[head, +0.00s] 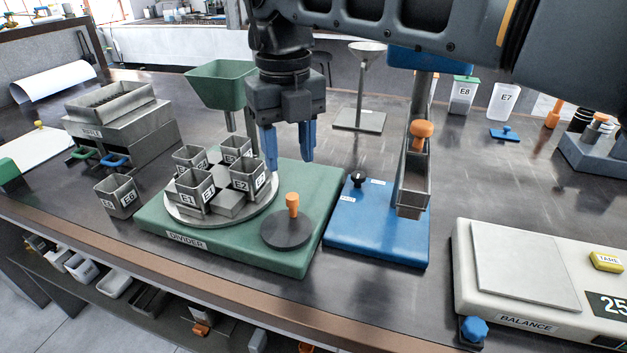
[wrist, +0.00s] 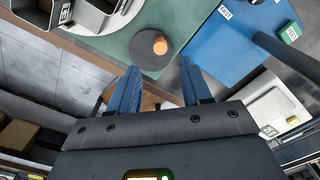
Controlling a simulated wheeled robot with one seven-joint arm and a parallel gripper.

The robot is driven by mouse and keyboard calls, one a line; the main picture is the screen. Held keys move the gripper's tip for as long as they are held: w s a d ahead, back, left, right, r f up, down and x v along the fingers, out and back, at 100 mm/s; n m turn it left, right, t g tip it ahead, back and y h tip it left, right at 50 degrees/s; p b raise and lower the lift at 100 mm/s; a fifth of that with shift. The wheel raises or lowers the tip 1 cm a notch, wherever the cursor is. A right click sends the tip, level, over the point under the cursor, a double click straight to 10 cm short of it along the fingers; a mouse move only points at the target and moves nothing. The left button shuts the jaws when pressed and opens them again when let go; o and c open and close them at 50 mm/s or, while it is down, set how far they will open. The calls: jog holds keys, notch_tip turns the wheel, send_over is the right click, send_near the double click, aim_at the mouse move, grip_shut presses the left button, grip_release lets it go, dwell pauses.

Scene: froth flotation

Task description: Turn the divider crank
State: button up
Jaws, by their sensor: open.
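The divider (head: 200,238) is a green base with a round grey turntable that carries several square metal cups (head: 190,190) with E labels. Its crank is a dark disc (head: 288,231) with an upright orange knob (head: 292,204) at the base's front right. My gripper (head: 290,165) is open and empty, pointing down above the back of the divider, between turntable and blue base. In the wrist view, the open gripper (wrist: 160,90) shows its blue fingers apart, and the orange knob (wrist: 160,46) on its disc (wrist: 150,55) lies beyond the fingertips. Nothing is touching the knob.
A blue feeder base (head: 375,235) with a sloped metal chute (head: 412,180) and orange knob stands right of the divider. The balance (head: 530,275) is at front right. A green hopper (head: 220,85) rises behind the turntable. A loose cup (head: 120,197) and riffle box (head: 122,125) stand left.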

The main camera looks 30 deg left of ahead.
aim_at(292, 196)
notch_tip(292, 196, down, 8)
jog(key=shift+r+p, duration=0.15)
jog(key=shift+p, duration=0.35)
grip_shut()
dwell(0.3)
